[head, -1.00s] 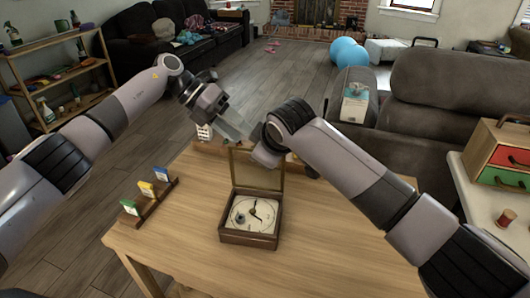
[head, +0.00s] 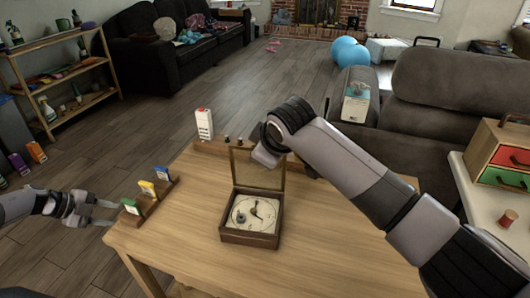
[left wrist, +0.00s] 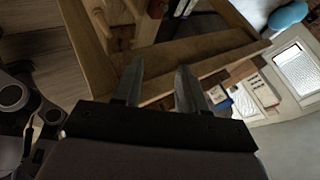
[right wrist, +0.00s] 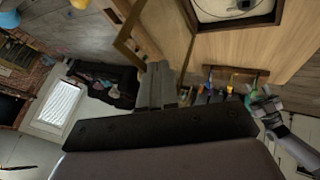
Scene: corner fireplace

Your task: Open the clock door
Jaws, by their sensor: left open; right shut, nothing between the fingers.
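The clock (head: 250,218) is a square wooden box lying on the table with a pale round face and dark hands. Its framed glass door (head: 257,170) stands raised, roughly upright, along the back edge. My right arm reaches in from the right to behind the door; its fingers are hidden in the head view. In the right wrist view my right gripper (right wrist: 158,85) is shut and empty, close beside the door frame (right wrist: 127,28); I cannot tell whether they touch. My left gripper (head: 103,212) is open and empty, left of the table and clear of the clock.
The wooden table (head: 190,235) has free room around the clock. A rack of coloured cards (head: 148,196) stands at its left edge, and a white box (head: 204,124) at its back left. A grey sofa (head: 440,100) is behind right.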

